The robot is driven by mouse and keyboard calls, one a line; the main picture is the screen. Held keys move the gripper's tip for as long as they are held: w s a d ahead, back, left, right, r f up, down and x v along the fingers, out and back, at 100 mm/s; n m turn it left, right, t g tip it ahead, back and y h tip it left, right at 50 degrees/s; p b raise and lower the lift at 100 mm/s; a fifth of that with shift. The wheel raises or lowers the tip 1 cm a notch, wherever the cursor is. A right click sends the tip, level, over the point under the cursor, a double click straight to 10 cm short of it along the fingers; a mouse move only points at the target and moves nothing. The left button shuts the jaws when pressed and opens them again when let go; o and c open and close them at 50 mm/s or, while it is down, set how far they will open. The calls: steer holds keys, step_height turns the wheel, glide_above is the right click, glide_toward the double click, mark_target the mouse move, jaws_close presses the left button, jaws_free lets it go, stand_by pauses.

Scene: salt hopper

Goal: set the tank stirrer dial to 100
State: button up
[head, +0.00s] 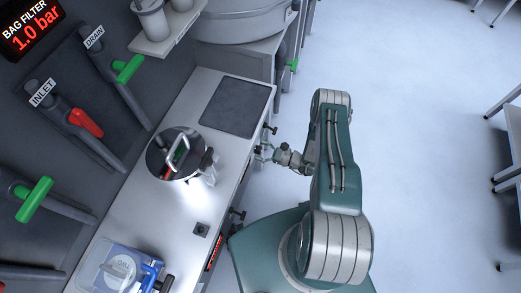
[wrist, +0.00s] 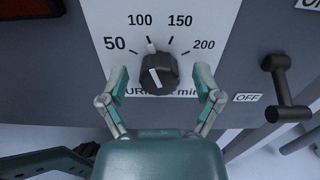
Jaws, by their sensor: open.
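In the wrist view a dark round dial (wrist: 154,72) sits on a pale scale plate (wrist: 190,18) marked 50, 100, 150 and 200. A white line on its face runs roughly up and down, tilted a little left at the top. A white mark stands just above the dial, below and right of the 100. I cannot tell the exact setting. My gripper (wrist: 161,79) is open, one finger on each side of the dial, with no clear contact. The lettering below the dial is partly hidden. In the head view my gripper (head: 266,151) is at the bench's front edge; the dial is not visible there.
A dark handle (wrist: 284,92) with an OFF label stands right of the plate.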

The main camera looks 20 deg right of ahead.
steer(key=v, duration=1.2)
steer(key=shift+w, duration=0.1)
steer(key=w+a+r+n+g+h, duration=0.2)
steer(key=r+n+g, duration=0.45)
steer(key=r, duration=0.85)
steer(key=w+a+r+n+g+h, duration=0.1)
steer(key=w+a+r+n+g, duration=0.35)
steer(key=r, duration=1.05)
steer(key=s+a+r+n+t+h, duration=0.2)
steer(key=s+r+n+h, duration=0.3)
steer(key=s+r, duration=0.5)
steer(key=s+a+r+n+t+h, duration=0.1)
steer(key=s+r+n+t+h, duration=0.3)
steer(key=r, duration=0.9)
steer(key=s+n+h, duration=0.2)
steer(key=s+n, duration=0.2)
steer(key=s, duration=0.2)
steer(key=shift+a+r+h, duration=0.3)
steer(key=shift+a+r, duration=0.05)
steer(key=shift+r, duration=0.05)
